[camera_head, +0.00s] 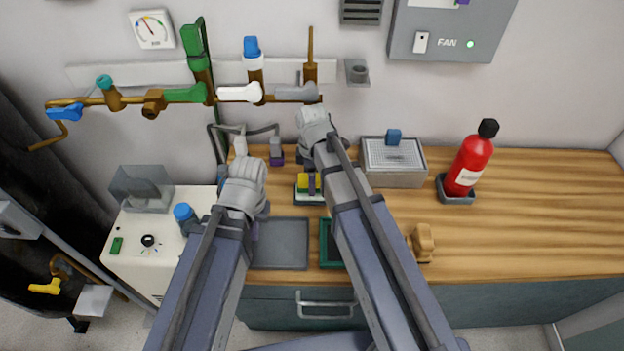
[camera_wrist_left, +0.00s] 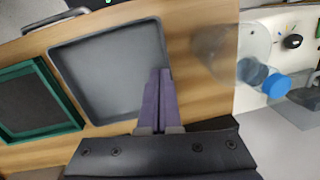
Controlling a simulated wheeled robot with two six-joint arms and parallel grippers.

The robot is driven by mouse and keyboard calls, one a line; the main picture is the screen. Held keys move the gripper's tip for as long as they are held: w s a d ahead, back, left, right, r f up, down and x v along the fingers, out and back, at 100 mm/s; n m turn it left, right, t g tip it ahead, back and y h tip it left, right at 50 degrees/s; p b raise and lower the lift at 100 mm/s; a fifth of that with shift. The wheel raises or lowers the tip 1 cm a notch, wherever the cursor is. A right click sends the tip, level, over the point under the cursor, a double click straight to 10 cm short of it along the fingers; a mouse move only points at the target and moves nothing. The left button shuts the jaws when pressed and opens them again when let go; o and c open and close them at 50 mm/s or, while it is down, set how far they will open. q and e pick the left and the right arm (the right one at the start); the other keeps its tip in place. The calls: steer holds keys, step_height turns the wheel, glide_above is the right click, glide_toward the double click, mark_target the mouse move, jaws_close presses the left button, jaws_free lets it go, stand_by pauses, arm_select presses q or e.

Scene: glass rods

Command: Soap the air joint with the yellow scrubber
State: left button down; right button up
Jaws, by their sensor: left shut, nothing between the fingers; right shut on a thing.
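The yellow scrubber (camera_head: 303,182) is a small yellow block on a low white-and-green holder at the back of the wooden bench. A purple finger of my right gripper (camera_head: 311,184) crosses it, and the gripper is shut on it. Part of the scrubber and the hand are hidden by my arm. My left gripper (camera_wrist_left: 157,102) is shut and empty, its purple fingers over the edge of a grey tray (camera_wrist_left: 75,60). Brass pipes (camera_head: 85,101) with blue, green, white and grey fittings run along the wall. I cannot tell which one is the air joint.
A green-rimmed tray (camera_head: 325,258) lies beside the grey tray. A metal box (camera_head: 392,178) stands behind, and a red extinguisher (camera_head: 468,165) and brown object (camera_head: 422,242) stand right. A white appliance (camera_head: 150,265) and blue-capped bottle (camera_head: 184,214) are left. The right bench is mostly free.

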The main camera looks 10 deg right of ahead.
arm_select(q)
steer(key=shift+f+b, duration=0.55)
steer(key=shift+b, duration=0.05)
arm_select(e)
steer(key=shift+f, duration=0.55)
stand_by(0.9)
